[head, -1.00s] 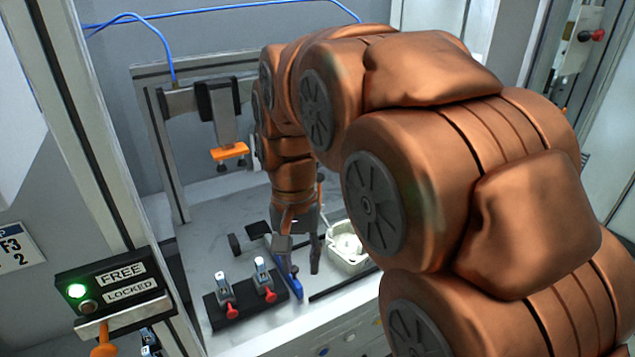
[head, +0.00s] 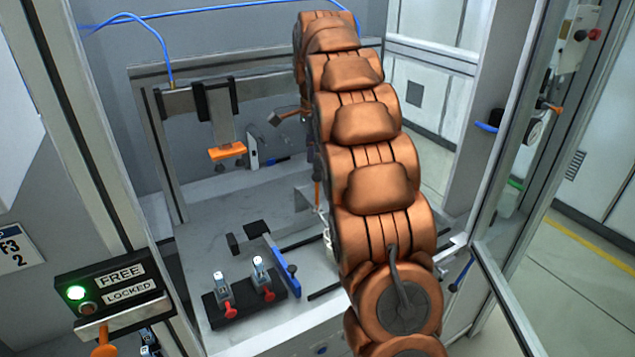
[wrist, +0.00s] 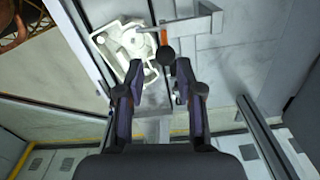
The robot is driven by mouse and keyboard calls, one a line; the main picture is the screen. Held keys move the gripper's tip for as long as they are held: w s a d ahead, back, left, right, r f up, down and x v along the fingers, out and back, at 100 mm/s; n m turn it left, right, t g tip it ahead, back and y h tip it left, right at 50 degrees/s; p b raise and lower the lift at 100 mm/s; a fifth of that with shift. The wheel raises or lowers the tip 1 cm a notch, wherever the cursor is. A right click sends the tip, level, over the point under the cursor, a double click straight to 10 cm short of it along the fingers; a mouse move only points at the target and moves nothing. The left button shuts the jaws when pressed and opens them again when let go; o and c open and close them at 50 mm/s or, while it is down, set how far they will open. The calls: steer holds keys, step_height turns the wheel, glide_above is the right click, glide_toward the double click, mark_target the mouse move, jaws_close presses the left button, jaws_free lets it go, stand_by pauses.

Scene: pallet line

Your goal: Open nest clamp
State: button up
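The white cast part (wrist: 126,45) lies tilted at the upper left of the wrist view. In the head view only a sliver of it (head: 328,238) shows beside my arm. A thin lever with a dark round knob (wrist: 165,56), which looks like the nest clamp's handle, stands beside the part. My gripper (wrist: 160,70) is open and empty, with the knob in line with the gap between its fingertips. I cannot tell whether they touch it. In the head view my arm hides most of the gripper and the clamp.
A blue-handled piece (head: 283,257) lies on the grey bench (head: 205,235). Two red-tipped toggles sit on a black block (head: 245,303). An orange-tipped head (head: 227,151) hangs from the frame. The FREE/LOCKED box (head: 112,285) shows a green light. A door frame stands at the right.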

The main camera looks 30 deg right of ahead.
mark_target(317, 182)
steer(key=shift+w+d+f, duration=0.25)
steer(key=shift+d+f, duration=0.05)
steer(key=shift+d, duration=0.15)
steer(key=shift+f+p, duration=1.05)
steer(key=shift+f, duration=2.6)
steer(key=shift+c, duration=0.4)
jaws_close()
